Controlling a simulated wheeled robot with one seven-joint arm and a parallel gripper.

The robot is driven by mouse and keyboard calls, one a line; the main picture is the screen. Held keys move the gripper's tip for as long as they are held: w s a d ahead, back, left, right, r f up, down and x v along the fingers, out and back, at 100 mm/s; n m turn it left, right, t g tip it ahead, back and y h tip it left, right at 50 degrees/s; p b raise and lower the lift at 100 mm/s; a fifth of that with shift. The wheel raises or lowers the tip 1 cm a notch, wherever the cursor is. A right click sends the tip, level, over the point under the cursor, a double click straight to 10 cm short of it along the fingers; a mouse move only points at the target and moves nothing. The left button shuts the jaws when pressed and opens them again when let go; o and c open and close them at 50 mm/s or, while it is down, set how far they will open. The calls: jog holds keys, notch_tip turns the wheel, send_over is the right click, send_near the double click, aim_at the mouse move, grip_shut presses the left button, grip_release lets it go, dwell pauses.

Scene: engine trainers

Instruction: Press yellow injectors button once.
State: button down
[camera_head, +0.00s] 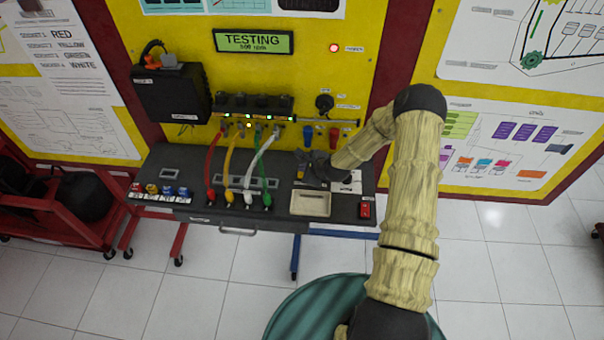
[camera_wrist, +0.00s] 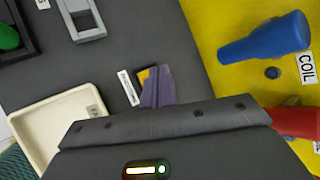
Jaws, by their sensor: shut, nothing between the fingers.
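A yellow button (camera_wrist: 144,77) shows in the wrist view on the dark bench top, beside a small white label (camera_wrist: 128,88). Its right part is hidden behind my fingers. My gripper (camera_wrist: 158,74) is shut and empty, its fingertips at the button's right side. I cannot tell whether they touch it or sit just above it. In the head view my gripper (camera_head: 307,160) is low over the right part of the bench (camera_head: 345,206). A small yellow patch (camera_head: 300,172) shows just below the fingertips there.
A beige tray (camera_head: 310,203) and a red box (camera_head: 365,210) lie nearby on the bench. A blue plug (camera_wrist: 265,38) marked COIL and a red one (camera_wrist: 296,122) stick out from the yellow panel. Coloured hoses (camera_head: 229,168) stand left. The screen (camera_head: 253,41) reads TESTING.

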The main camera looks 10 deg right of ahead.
jog(key=shift+r+p, duration=1.55)
jog(key=shift+r, duration=1)
jog(key=shift+s+a+r+n, duration=0.1)
jog(key=shift+s+r+n, duration=0.15)
jog(key=shift+n, duration=0.15)
jog(key=s+r+n+g+h+b, duration=0.1)
jog(key=s+r+n+g+b, duration=0.1)
jog(key=s+r+n, duration=0.3)
jog(key=s+r+n+g+h+b, duration=0.1)
jog(key=s+r+n+g+b, duration=0.1)
jog(key=s+r+n, duration=0.4)
jog(key=s+r+n+g+h+b, duration=0.1)
jog(key=s+r+n, duration=0.5)
jog(key=s, duration=1.1)
jog(key=n+b, duration=0.1)
jog(key=n, duration=0.3)
jog(key=shift+a+g+h+b, duration=0.2)
jog(key=shift+g+h+b, duration=0.1)
jog(key=shift+g+h, duration=0.1)
